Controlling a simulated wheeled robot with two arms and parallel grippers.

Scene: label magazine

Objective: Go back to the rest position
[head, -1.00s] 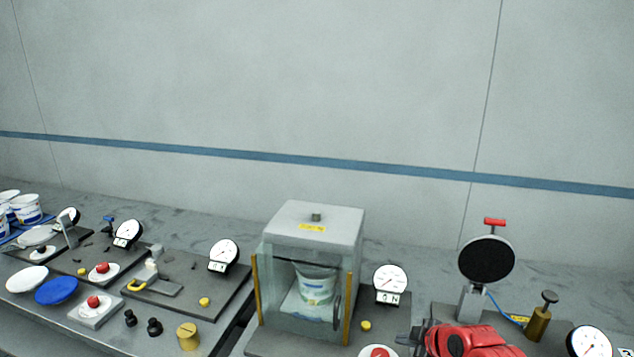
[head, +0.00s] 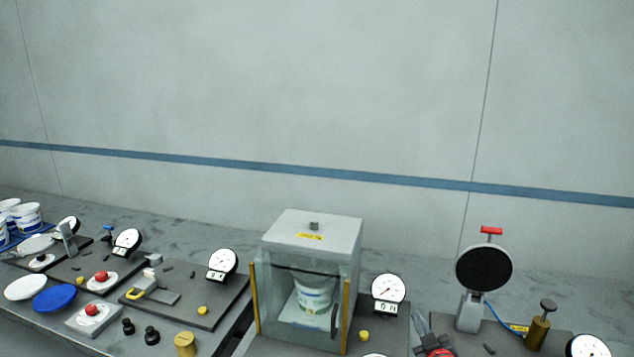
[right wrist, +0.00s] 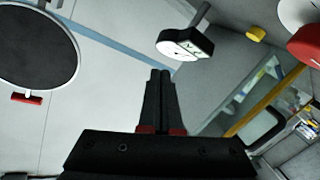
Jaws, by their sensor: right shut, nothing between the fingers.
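My right gripper (head: 422,325) shows at the bottom edge of the head view, between the glass-walled cabinet (head: 352,232) and the round black disc (head: 484,268) on its stand. In the right wrist view the two fingers (right wrist: 160,76) are together with nothing between them. The fingers appear apart from the dial gauge (right wrist: 185,43) beyond them. Most of the right arm is out of view below. My left gripper is in neither view.
The cabinet holds a white tub (head: 314,293). A dial gauge (head: 388,288) stands right of it, and a brass pump (head: 538,327) farther right. Left are a blue lid (head: 54,299), a white lid (head: 25,287), a red button (head: 91,309) and white tubs (head: 27,215).

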